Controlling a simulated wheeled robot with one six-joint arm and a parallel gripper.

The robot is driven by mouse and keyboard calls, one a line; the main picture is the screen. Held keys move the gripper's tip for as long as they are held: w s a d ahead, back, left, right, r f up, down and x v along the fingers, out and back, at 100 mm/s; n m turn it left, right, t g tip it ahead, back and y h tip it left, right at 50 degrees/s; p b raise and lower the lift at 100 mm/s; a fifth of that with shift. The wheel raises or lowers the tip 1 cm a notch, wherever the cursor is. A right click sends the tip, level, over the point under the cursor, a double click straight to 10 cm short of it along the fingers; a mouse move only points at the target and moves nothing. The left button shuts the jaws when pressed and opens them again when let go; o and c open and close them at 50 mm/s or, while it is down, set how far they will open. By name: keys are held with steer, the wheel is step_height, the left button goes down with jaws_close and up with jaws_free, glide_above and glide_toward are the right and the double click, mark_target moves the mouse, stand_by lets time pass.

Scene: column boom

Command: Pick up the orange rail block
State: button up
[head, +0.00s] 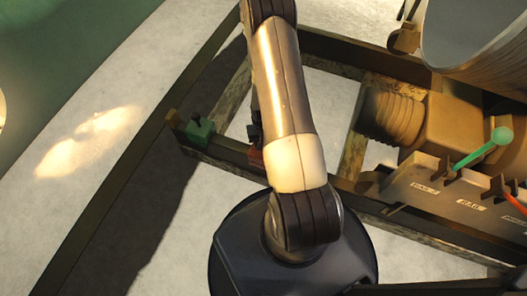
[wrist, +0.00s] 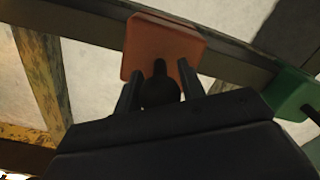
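The orange rail block (wrist: 165,42) sits on the dark rail (wrist: 85,22) in the wrist view, with a dark knob-like grip (wrist: 160,88) standing out from it toward me. My gripper (wrist: 158,70) is open, with one finger on each side of that knob and the fingertips close to the block's face. Narrow gaps seem to show between fingers and knob; I cannot tell whether either touches. In the head view only a reddish sliver of the block (head: 256,156) shows beside my arm, which hides the rest and most of the gripper.
A green block (head: 197,131) sits on the same rail to the left in the head view; in the wrist view it is at the right (wrist: 292,92). Ribbed machinery (head: 395,112) and a lever panel (head: 445,190) with a green-knobbed lever (head: 482,147) stand at the right.

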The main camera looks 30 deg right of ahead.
jaws_close()
stand_by(0.9)
